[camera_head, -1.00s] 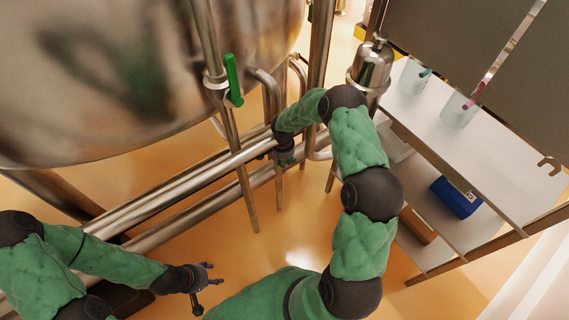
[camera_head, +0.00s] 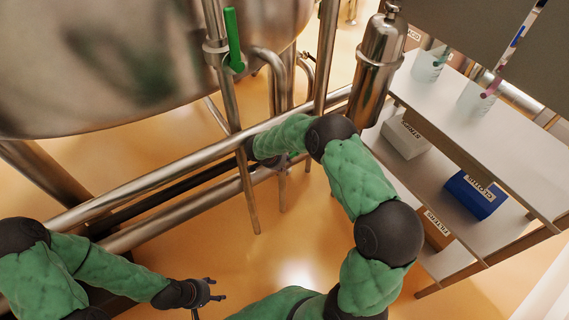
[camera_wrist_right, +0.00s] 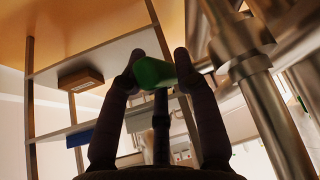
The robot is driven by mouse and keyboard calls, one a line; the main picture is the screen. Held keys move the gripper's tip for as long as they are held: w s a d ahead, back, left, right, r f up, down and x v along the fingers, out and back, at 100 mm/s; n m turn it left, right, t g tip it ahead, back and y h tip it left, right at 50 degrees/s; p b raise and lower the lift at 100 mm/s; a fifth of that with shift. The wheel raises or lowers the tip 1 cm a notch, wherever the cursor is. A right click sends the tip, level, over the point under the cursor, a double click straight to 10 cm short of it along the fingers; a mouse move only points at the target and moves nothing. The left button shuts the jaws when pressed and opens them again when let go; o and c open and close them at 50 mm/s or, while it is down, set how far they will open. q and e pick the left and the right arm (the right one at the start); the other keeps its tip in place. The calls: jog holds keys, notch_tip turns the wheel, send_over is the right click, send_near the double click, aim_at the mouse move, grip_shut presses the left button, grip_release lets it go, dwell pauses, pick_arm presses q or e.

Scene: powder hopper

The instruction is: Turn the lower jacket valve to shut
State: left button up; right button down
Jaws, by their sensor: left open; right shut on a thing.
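The lower jacket valve's green handle (camera_wrist_right: 155,72) lies between the fingertips of my right gripper (camera_wrist_right: 158,68) in the right wrist view. The gripper is shut on it. In the head view only a small bit of that green handle (camera_head: 294,154) shows among the pipes; my right forearm and wrist hide most of the valve and gripper. An upper valve with a green handle (camera_head: 233,38) sits higher on the pipe to the left, its handle roughly along the pipe. My left gripper (camera_head: 213,291) is open and empty at the bottom, well away from the valves.
A large steel vessel (camera_head: 120,60) fills the upper left. Steel rails (camera_head: 150,182) and upright pipes (camera_head: 324,60) surround the lower valve. At right stands a shelf (camera_head: 490,130) with beakers, a white box (camera_head: 404,138) and a blue box (camera_head: 474,194). Floor in front is clear.

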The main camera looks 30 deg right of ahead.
jog(key=f+h, duration=0.1)
jog(key=f+t+h, duration=0.1)
jog(key=f+h, duration=0.1)
jog(key=shift+s+a+f+t+h, duration=0.3)
jog(key=shift+h, duration=0.1)
jog(key=shift+s+f, duration=0.1)
jog(key=shift+f, duration=0.1)
jog(key=c, duration=1.3)
grip_release()
jog(key=o, duration=0.4)
jog(key=shift+f, duration=0.1)
jog(key=v, duration=1.2)
jog(key=shift+w+r, duration=0.2)
